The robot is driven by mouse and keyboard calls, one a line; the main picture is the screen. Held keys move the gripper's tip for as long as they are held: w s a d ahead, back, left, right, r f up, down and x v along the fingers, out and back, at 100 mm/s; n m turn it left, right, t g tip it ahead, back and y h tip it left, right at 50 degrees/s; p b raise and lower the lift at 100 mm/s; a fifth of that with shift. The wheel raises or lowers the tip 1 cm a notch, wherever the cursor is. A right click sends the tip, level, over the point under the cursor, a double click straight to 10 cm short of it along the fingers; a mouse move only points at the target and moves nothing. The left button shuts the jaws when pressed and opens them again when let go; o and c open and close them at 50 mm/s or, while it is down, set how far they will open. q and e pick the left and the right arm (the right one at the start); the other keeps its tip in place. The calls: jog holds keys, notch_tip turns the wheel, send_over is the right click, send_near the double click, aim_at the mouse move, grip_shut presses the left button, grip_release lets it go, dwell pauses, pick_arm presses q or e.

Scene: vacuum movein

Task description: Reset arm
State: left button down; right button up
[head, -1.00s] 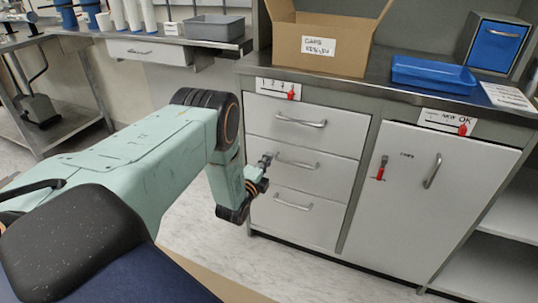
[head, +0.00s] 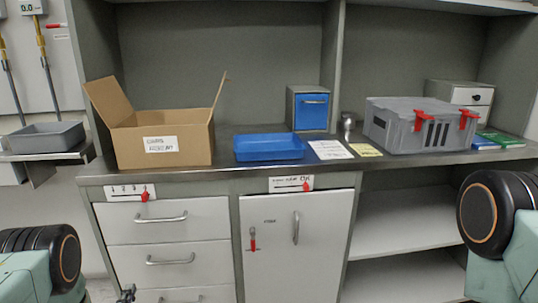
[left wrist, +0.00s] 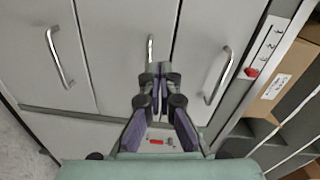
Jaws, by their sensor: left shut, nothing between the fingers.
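My left gripper (head: 127,294) is at the bottom edge of the head view, in front of the white drawer unit (head: 168,231). In the left wrist view, the left gripper (left wrist: 158,68) is shut and empty. Its tips overlap the middle drawer handle (left wrist: 150,48) in the picture; I cannot tell whether they touch it. My left arm shows at the lower left of the head view and my right arm at the lower right. My right gripper is out of view.
On the counter stand an open cardboard box (head: 164,145), a blue tray (head: 269,148), a blue-fronted drawer box (head: 311,109) and a grey case (head: 418,127) with red latches. Below are a closed cabinet door (head: 295,245) and open shelves (head: 405,228) at right.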

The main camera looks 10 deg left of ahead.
pick_arm(q)
jog(key=s+d+f+n+g+h, duration=0.1)
jog(key=s+d+f+n+g, duration=0.45)
jog(key=s, duration=0.25)
jog(key=s+d+f+n+g+h, duration=0.1)
jog(key=s+d+f+n+g, duration=0.35)
jog(key=s+f, duration=0.3)
jog(key=s+d+r+n+g+h+p, duration=0.1)
jog(key=s+d+r+n+g, duration=0.15)
jog(key=s, duration=0.45)
jog(key=s+d+r+n+g+h+p, duration=0.1)
jog(key=s+d+n+g, duration=0.2)
jog(key=s, duration=0.4)
jog(key=s+d+r+m+g+p, duration=0.1)
jog(key=s+d+r+g, duration=0.1)
jog(key=s+r, duration=0.3)
notch_tip(320, 180, up, 3)
jog(key=shift+s+d+f, duration=0.15)
jog(key=shift+s+d, duration=0.1)
jog(key=shift+d, duration=0.65)
